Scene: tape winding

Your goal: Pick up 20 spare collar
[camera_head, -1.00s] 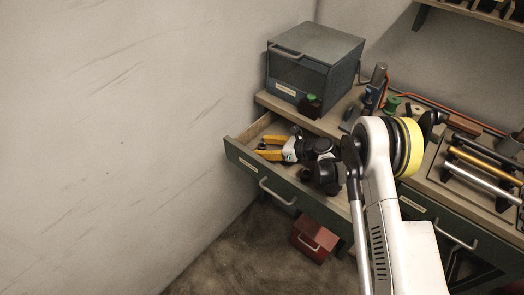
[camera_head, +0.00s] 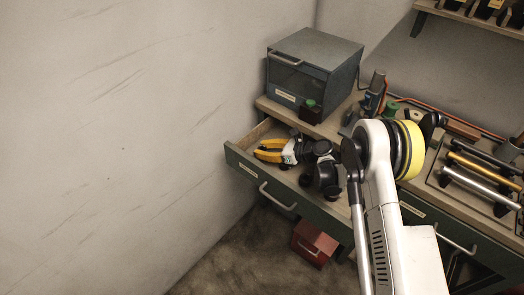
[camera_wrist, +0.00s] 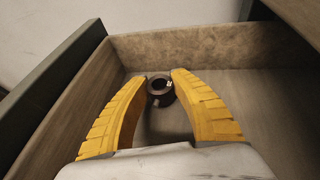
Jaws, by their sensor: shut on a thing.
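In the head view my gripper (camera_head: 262,150) is down in the drawer, and the collar cannot be made out there. The fingers hide part of the drawer floor.
The drawer (camera_head: 249,175) is pulled out, with its walls close around my gripper. A grey-green cabinet (camera_head: 312,68) stands on the bench behind it, with a small dark block with a green top (camera_head: 311,112) in front. A red box (camera_head: 313,243) lies below the drawer.

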